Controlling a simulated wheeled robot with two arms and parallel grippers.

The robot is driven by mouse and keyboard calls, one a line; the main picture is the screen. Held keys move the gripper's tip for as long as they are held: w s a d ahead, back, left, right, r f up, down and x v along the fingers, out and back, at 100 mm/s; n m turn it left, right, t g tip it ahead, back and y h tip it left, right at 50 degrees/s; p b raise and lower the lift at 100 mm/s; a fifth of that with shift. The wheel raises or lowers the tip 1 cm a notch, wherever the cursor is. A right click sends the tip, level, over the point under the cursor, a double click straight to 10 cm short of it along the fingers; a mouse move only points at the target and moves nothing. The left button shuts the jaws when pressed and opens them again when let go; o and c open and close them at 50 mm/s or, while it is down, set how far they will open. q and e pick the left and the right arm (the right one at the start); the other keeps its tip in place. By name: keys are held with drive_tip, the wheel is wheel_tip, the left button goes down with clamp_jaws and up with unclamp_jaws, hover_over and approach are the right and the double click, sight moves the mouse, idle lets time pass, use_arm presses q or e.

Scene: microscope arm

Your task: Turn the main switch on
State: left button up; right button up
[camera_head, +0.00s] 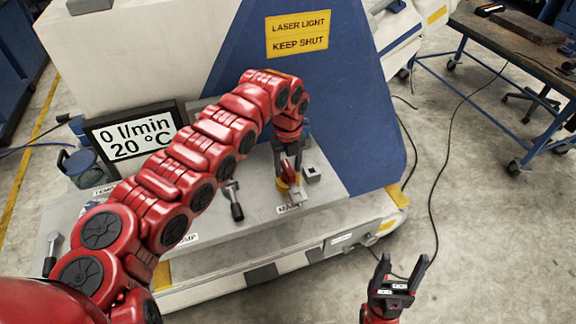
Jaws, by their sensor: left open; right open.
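The main switch (286,184), with a red handle on a yellow base, sits on the grey panel (252,216) above a label partly reading "MAIN". My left arm reaches across the panel, and my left gripper (288,168) points down at the switch from above. Its jaws are open close around the red handle; whether they touch it I cannot tell. The gripper hides part of the switch. My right gripper (403,270) is open and empty, pointing up over the floor to the right of the machine.
A black lever (233,201) stands left of the main switch; another lever (51,252) is at the far left. A display (128,136) reads 0 l/min and 20 °C. A blue housing with a yellow laser sign (297,34) rises behind. A wheeled table (520,45) stands back right; cables cross the floor.

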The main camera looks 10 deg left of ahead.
use_arm(q)
wheel_tip(320, 180, up, 12)
drive_tip(key=b, duration=0.3)
wheel_tip(320, 180, up, 5)
drive_tip(key=p, duration=0.4)
hover_over(288, 167)
drive_tip(key=shift+r, duration=0.2)
drive_tip(key=shift+f, duration=0.1)
